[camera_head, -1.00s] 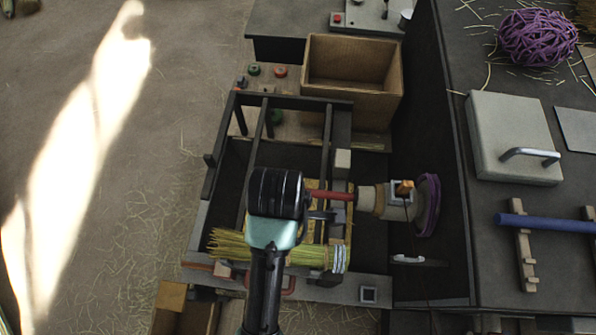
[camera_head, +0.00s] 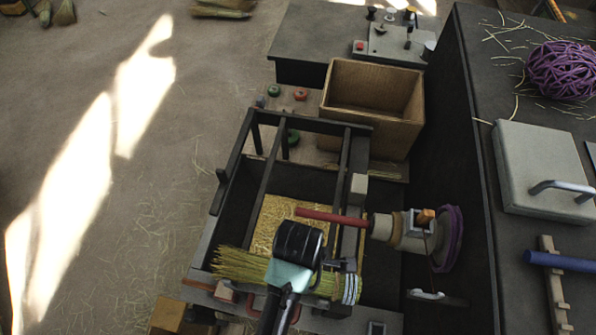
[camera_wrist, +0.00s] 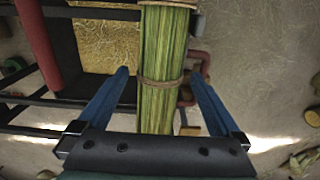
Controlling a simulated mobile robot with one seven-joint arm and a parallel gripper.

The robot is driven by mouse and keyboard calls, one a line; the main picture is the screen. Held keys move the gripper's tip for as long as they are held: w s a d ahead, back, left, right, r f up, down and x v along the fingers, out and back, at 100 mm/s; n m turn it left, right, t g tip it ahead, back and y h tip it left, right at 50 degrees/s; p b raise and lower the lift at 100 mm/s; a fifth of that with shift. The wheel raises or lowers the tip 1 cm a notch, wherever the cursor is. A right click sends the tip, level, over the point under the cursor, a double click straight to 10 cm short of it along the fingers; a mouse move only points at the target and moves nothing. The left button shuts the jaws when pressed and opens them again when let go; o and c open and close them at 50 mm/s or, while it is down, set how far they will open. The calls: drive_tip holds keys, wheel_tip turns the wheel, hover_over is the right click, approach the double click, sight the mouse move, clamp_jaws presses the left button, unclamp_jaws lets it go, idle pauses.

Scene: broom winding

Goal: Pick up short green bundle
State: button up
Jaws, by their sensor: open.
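The green bundle (camera_head: 240,266) lies across the front of the dark frame, with loose yellow-green tips at the left and a pale banded end at the right. My gripper (camera_head: 310,270) is over its right half and hides part of it. In the wrist view the bundle (camera_wrist: 162,95) runs between the two blue fingers of my gripper (camera_wrist: 160,82), with a tie around its stalks. The fingers are apart, with gaps to the bundle on both sides. I cannot tell how far above the bundle they are.
A red rod (camera_head: 330,215) runs from the winding head with a purple coil (camera_head: 451,240), just behind the bundle. The dark frame (camera_head: 225,185) has bars around it. A cardboard box (camera_head: 375,137) stands behind. A red handle (camera_wrist: 200,62) is close to one finger in the wrist view.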

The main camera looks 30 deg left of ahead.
drive_tip(key=shift+f, duration=0.95)
drive_tip(key=c, duration=1.5)
